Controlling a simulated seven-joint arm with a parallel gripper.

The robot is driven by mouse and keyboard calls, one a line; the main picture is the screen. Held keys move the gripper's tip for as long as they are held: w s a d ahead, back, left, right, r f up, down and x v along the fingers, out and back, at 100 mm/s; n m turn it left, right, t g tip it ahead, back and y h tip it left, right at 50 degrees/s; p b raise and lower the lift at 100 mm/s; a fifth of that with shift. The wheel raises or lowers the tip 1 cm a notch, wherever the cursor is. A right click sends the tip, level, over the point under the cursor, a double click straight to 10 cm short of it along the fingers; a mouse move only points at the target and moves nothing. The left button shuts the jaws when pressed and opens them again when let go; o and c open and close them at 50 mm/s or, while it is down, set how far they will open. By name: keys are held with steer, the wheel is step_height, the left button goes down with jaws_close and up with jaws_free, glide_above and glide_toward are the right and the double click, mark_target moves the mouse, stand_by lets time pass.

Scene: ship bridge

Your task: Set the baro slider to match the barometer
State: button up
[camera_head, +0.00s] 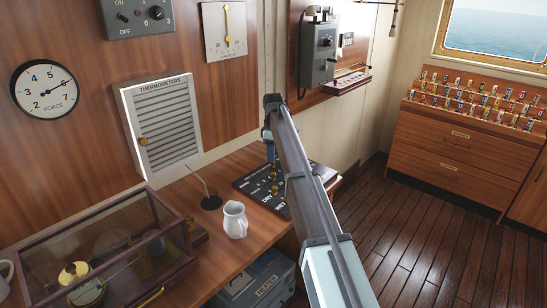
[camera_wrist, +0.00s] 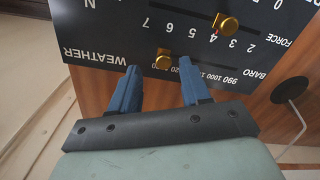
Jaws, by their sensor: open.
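The dark control panel (camera_wrist: 110,30) appears upside down in the wrist view. Its BARO row has a gold slider knob (camera_wrist: 163,58), away from the 990 end and toward the high end; the exact reading is unclear. My gripper (camera_wrist: 160,76) is open, its blue fingertips on either side of this knob and just short of it in the picture; contact is not visible. One finger covers part of the scale. In the head view my gripper (camera_head: 270,140) points down over the panel (camera_head: 248,183). A wall gauge with a yellow vertical pointer (camera_head: 227,26) may be the barometer; its label is unreadable.
A second gold knob (camera_wrist: 227,22) sits on the FORCE row beside the BARO row. A white jug (camera_head: 234,220) stands near the panel, and a glass case (camera_head: 100,255) stands to the left. A FORCE dial (camera_head: 45,90) and a louvred thermometer box (camera_head: 163,130) are on the wall.

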step_height(320, 180, up, 12)
steer(key=shift+f, duration=0.2)
steer(key=shift+d, duration=0.1)
stand_by(0.3)
